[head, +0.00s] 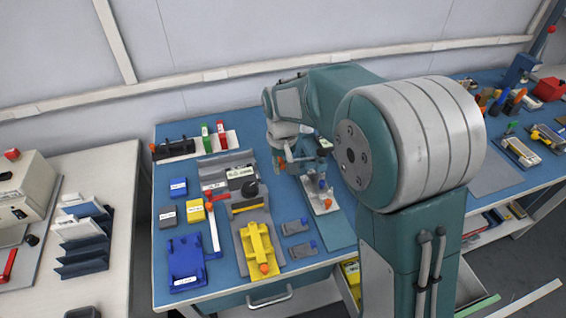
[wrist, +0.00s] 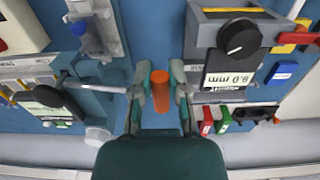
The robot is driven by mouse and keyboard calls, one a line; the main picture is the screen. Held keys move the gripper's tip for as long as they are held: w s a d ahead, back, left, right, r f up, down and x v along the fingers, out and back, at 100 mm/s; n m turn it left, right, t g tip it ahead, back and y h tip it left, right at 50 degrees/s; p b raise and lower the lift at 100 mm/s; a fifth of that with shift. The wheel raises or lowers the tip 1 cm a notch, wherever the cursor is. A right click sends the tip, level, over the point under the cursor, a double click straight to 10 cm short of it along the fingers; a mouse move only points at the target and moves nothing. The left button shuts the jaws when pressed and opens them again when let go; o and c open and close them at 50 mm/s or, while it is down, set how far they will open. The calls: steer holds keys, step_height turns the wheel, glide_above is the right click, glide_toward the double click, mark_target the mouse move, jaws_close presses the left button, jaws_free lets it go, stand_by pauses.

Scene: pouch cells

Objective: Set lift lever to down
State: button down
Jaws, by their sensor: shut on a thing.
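My gripper (wrist: 160,92) is shut on an orange cylindrical grip (wrist: 160,80), which stands between its two fingers in the wrist view. I take this grip as the end of the lift lever. A thin grey rod (wrist: 100,87) runs left from beside the gripper toward a device with a black knob (wrist: 48,96). In the head view the orange grip (head: 281,163) shows small below my wrist, at the left of the grey device (head: 318,185). My fingers are mostly hidden there by my arm, and the lever's angle is hard to tell.
A grey unit with a black dial and a 9.0 mm label (wrist: 225,78) stands close right in the wrist view. Red and green pieces (head: 212,137) stand behind. A yellow fixture (head: 258,243) and a blue fixture (head: 186,262) are at the bench front. Blue bench top shows between them.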

steer(key=shift+w+d+f+t+h, duration=0.1)
steer(key=shift+f+t+h, duration=0.35)
steer(key=shift+f+h, duration=0.85)
steer(key=shift+f+t+h, duration=0.45)
steer(key=shift+f+h, duration=0.3)
steer(key=shift+h, duration=0.95)
steer(key=shift+f, duration=0.1)
steer(key=c, duration=0.6)
jaws_free()
steer(key=v, duration=1.2)
steer(key=shift+w+f, duration=0.1)
steer(key=shift+f, duration=0.05)
